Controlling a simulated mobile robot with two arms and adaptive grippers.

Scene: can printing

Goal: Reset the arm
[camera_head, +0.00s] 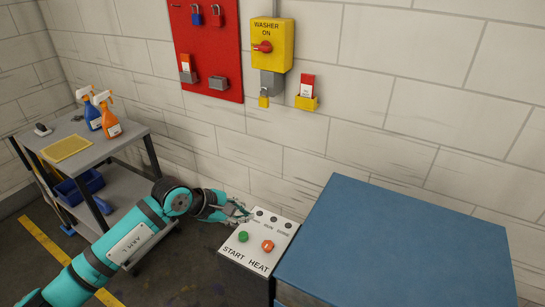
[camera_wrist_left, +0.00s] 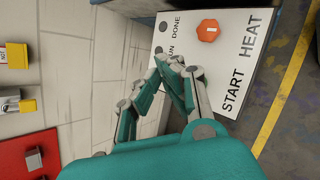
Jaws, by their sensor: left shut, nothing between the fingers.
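My left arm (camera_head: 130,240) comes in from the lower left in the head view, teal with dark bands. My left gripper (camera_head: 240,211) is at the rear left edge of the white control panel (camera_head: 240,257). In the left wrist view my left gripper (camera_wrist_left: 182,68) is shut, with its fingertips together over the panel's edge and nothing between them. The panel carries a green START button (camera_head: 243,237) and an orange HEAT knob (camera_head: 267,246), which also shows in the wrist view (camera_wrist_left: 208,31). The fingers hide the START button in the wrist view. My right gripper is not in view.
A large blue-topped block (camera_head: 400,245) stands right of the panel. A grey cart (camera_head: 120,150) with spray bottles (camera_head: 110,121) is at the left. On the wall are a red lock board (camera_head: 210,60), a yellow WASHER switch box (camera_head: 270,62) and a yellow tag holder (camera_head: 307,103).

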